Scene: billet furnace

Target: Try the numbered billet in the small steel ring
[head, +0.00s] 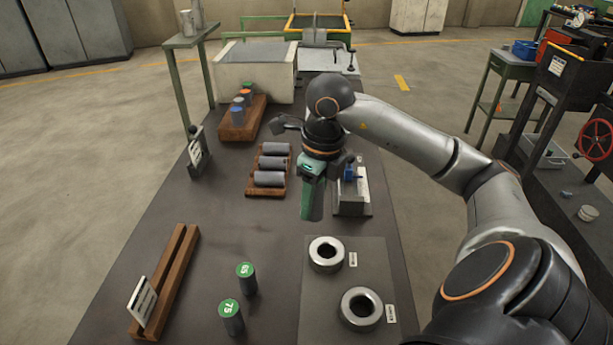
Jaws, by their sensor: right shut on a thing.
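Two dark upright billets with green numbered tops stand on the front of the bench: one marked 65 (245,278) and one marked 75 (231,316). The small steel ring (327,265) lies flat on a grey mat (318,330), its hole clear. A larger steel ring (347,317) lies nearer. My right gripper (313,195) is over the middle of the bench, behind the small ring and apart from it. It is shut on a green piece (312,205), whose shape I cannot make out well. My left gripper is not in view.
An empty wooden rack (178,268) with a label stands at the left. Further back are a tray of grey cylinders (270,179), a block with coloured-top billets (238,122) and a pale tank (255,75). A small fixture (352,202) stands beside my gripper. Bench between rack and billets is clear.

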